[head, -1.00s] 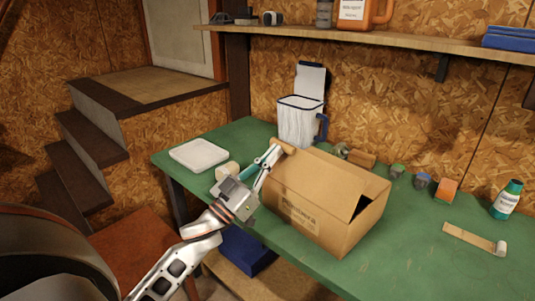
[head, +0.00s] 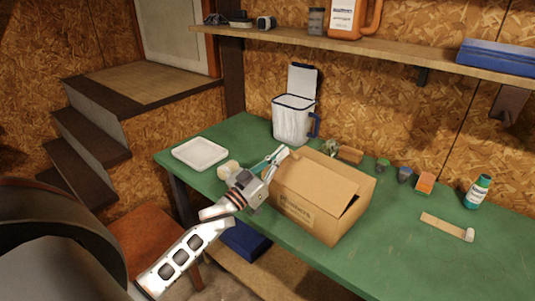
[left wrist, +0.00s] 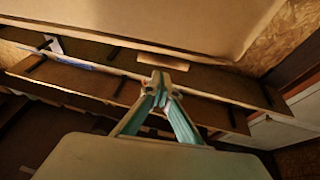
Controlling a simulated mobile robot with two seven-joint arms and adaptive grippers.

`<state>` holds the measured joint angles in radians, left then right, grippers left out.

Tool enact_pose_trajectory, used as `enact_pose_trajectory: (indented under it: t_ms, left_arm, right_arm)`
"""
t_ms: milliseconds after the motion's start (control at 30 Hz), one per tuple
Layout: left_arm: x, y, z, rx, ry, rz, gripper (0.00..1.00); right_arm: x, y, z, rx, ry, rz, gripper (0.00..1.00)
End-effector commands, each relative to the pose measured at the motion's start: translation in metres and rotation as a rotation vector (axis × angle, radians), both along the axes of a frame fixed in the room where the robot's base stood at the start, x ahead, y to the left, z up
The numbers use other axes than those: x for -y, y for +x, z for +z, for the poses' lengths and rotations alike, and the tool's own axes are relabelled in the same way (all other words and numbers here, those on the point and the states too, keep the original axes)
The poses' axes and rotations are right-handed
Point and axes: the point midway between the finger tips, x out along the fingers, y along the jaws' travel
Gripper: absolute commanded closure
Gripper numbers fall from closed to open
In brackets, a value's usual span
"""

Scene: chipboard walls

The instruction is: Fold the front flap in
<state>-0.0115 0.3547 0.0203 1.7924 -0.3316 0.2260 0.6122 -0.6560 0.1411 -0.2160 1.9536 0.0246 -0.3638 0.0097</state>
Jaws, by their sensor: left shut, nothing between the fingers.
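A brown cardboard box (head: 304,212) stands on the green table. Its top panels lie mostly closed over it, and a dark gap shows beside the tilted flap (head: 352,204) at the right end. I cannot tell which flap is the front one. My left gripper (head: 280,155) is at the box's far left corner, fingers together and empty; whether it touches the cardboard is unclear. In the left wrist view, the teal fingers (left wrist: 160,84) meet at their tips, below a broad tan surface across the top. My right gripper is not in view.
A white tray (head: 200,152) and a lidded white container (head: 293,122) stand left and behind. A shelf (head: 400,56) runs above. Bare table (head: 420,265) lies at front right.

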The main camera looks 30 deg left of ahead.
Motion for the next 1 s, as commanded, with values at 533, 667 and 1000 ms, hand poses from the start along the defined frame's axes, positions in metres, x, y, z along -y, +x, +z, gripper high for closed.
enact_pose_trajectory:
  t_ms: [533, 667, 1000]
  left_arm:
    - [0.006, 0.029, -0.019, 0.001, -0.002, -0.001, 1.0]
    - [0.006, 0.032, -0.023, 0.0, -0.002, -0.001, 1.0]
    - [0.007, 0.035, -0.028, 0.0, -0.001, -0.001, 1.0]
  right_arm:
    - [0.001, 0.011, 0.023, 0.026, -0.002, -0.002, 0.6]
    - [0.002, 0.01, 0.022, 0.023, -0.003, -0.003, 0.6]
    - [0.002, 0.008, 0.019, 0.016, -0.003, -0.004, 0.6]
